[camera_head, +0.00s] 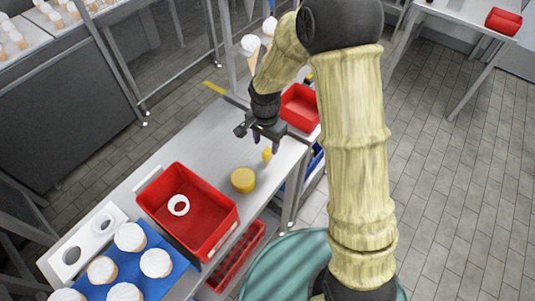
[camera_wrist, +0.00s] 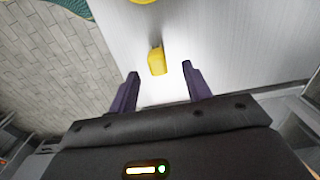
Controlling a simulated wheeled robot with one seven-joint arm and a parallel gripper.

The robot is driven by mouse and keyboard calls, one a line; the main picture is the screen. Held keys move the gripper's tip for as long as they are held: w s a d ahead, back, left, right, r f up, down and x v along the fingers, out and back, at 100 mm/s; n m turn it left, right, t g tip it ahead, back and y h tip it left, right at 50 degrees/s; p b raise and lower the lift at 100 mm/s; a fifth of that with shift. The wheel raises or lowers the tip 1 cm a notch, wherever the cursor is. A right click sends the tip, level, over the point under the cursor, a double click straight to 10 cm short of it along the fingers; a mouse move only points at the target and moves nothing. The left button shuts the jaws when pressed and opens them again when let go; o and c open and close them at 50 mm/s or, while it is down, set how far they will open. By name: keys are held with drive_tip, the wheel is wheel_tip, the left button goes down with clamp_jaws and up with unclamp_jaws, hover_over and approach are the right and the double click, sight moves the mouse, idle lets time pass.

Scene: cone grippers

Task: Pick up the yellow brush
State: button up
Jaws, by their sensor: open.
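The yellow brush (camera_head: 267,154) is a small yellow upright-looking piece on the grey table, near its right edge. In the wrist view the brush (camera_wrist: 157,61) lies ahead of the fingertips, roughly centred between them. My gripper (camera_head: 262,143) is just above and behind the brush in the head view, pointing down. Its two dark purple fingers (camera_wrist: 160,72) are open and apart, with nothing held between them. I cannot tell the exact height gap between the fingertips and the brush.
A round yellow object (camera_head: 243,180) stands close by on the table. A red bin (camera_head: 222,222) holding a white ring (camera_head: 178,205) is to the left. A blue tray (camera_head: 178,262) carries several white-topped cones. Another red bin (camera_head: 301,108) is beyond my gripper.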

sight(267, 150)
drive_tip(key=f+p, duration=0.1)
drive_tip(key=f, duration=0.4)
drive_tip(key=shift+d, duration=0.2)
drive_tip(key=shift+c, duration=0.2)
clamp_jaws()
